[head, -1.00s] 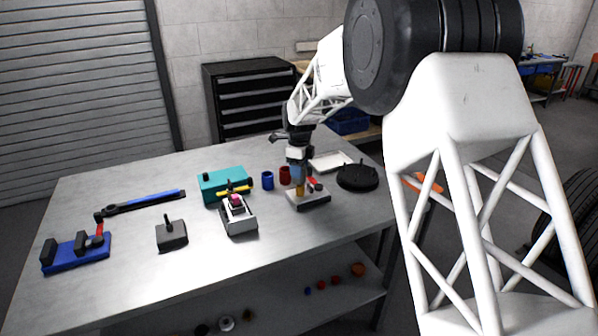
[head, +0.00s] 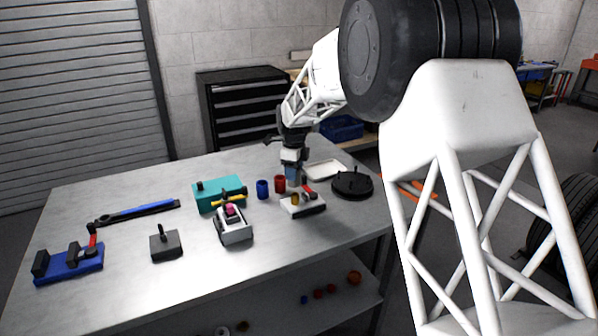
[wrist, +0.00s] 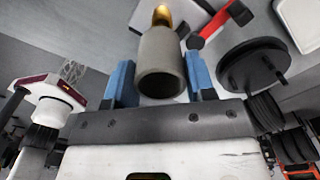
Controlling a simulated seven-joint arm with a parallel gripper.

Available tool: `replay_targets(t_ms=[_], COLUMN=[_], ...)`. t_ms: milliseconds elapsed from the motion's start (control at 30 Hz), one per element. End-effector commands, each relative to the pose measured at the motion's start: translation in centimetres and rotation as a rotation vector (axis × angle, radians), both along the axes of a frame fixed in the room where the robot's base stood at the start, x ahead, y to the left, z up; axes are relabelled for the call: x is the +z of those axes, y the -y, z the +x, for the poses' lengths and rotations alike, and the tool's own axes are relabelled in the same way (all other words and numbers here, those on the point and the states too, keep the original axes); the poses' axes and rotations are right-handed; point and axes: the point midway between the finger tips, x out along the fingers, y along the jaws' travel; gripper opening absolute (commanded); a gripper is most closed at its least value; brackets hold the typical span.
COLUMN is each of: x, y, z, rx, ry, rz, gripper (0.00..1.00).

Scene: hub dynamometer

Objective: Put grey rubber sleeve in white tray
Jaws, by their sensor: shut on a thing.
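My gripper (head: 292,172) is shut on the grey rubber sleeve (wrist: 162,65). In the wrist view the sleeve is an open-ended grey tube between the two blue fingers. In the head view I cannot make the sleeve out at the fingers. The gripper hangs above or just behind a pale fixture block (head: 303,208) with a brass post (head: 295,199) and a red-and-black lever. The brass tip also shows beyond the sleeve in the wrist view (wrist: 161,16). The white tray (head: 325,170) lies flat behind and right of the gripper; its corner shows in the wrist view (wrist: 300,22).
A black round plate with pins (head: 352,184) stands close to the tray, at its front right. A red cup (head: 280,184) and a blue cup (head: 262,189) stand left of the gripper. A teal box (head: 219,194) and a white-and-grey fixture (head: 235,232) are further left.

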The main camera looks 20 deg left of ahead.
Motion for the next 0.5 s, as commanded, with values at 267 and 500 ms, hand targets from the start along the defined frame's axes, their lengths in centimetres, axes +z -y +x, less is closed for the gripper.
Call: replay_targets(t_ms=[267,500], x=[-1.3,-3.3], y=[2.3,6.4], z=[2.5,6.5], rx=[-0.003,-0.004], ry=[-0.001,-0.001], rz=[0.000,0.000], gripper=[0.29,0.29])
